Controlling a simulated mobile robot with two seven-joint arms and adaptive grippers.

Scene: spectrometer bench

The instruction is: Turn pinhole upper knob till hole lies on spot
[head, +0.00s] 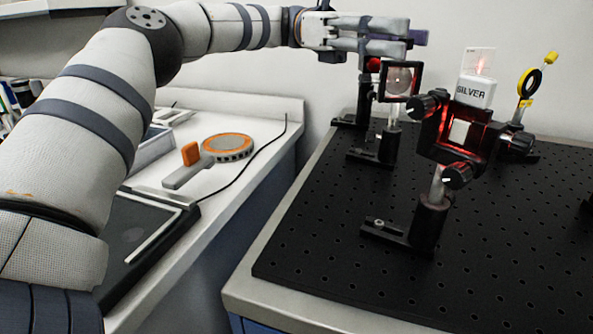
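My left gripper (384,36) reaches in from the left at the top of the view, above the far-left optics on the breadboard. Its fingers point right, with a narrow gap showing between them. A dark purple piece (419,38) shows at the fingertips; I cannot tell whether they touch it. Below the fingers is a square black mount (399,81) with a round, clear or greyish centre. A red part (374,64) shows just left of it. I cannot tell for sure which part is the pinhole or its upper knob, and no spot on a hole is visible. My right gripper is not in view.
A yellow-and-black ring holder (530,82) stands behind right. An orange-topped round device (228,146) lies on the side bench.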

